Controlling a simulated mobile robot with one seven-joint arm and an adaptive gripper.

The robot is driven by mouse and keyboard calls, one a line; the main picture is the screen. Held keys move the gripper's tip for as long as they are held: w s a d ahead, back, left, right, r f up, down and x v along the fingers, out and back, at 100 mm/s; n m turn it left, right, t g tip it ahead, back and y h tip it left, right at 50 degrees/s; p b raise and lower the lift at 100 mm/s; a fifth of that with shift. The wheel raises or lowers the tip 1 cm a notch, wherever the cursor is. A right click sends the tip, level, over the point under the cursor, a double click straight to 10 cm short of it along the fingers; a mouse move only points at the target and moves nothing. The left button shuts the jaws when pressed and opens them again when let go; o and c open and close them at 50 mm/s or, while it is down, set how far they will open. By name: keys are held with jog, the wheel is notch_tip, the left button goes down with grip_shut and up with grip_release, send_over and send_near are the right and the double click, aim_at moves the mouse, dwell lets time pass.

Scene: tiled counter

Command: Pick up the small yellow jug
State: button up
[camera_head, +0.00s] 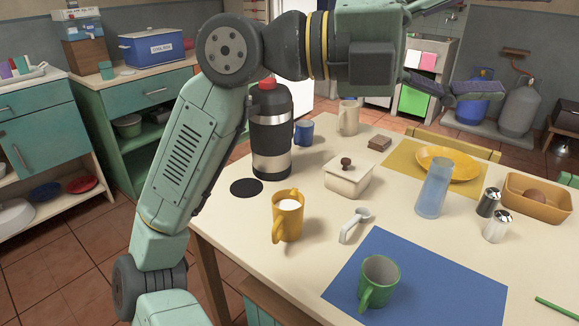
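The small yellow jug (288,217) stands upright on the cream table, near its left front part. White contents show inside it, and its handle faces left and toward the front. My gripper (476,46) is high in the upper right, above the far side of the table and well away from the jug. One finger shows below, and the other is partly cut off by the top edge. The fingers are spread apart, and nothing shows between them.
A black flask (271,135), a white lidded dish (348,178) and a white scoop-like item (354,225) surround the jug. A green mug (379,283) stands on a blue mat (440,290). A blue tumbler (434,188) stands right. The table's left front corner is bare.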

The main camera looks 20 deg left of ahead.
jog(key=w+f+n+t+y, duration=0.1)
jog(key=w+f+n+y, duration=0.4)
jog(key=w+f, duration=0.3)
jog(key=n+g+y+b, duration=0.2)
jog(key=n+g+y, duration=0.1)
jog(key=n+y, duration=1.1)
send_over(279, 219)
jog(key=f, duration=1.9)
jog(key=shift+w+a+f, duration=0.1)
jog(key=shift+a+f, duration=0.15)
jog(key=shift+f, duration=0.15)
notch_tip(279, 219, down, 5)
jog(key=shift+a+r, duration=0.1)
jog(key=shift+r, duration=0.1)
jog(key=shift+d+f+p, duration=0.15)
jog(key=shift+f+p, duration=0.25)
jog(key=shift+f, duration=1.05)
jog(key=shift+d+f+p, duration=0.15)
jog(key=shift+f+p, duration=0.2)
jog(key=shift+f, duration=1.05)
jog(key=c, duration=1.6)
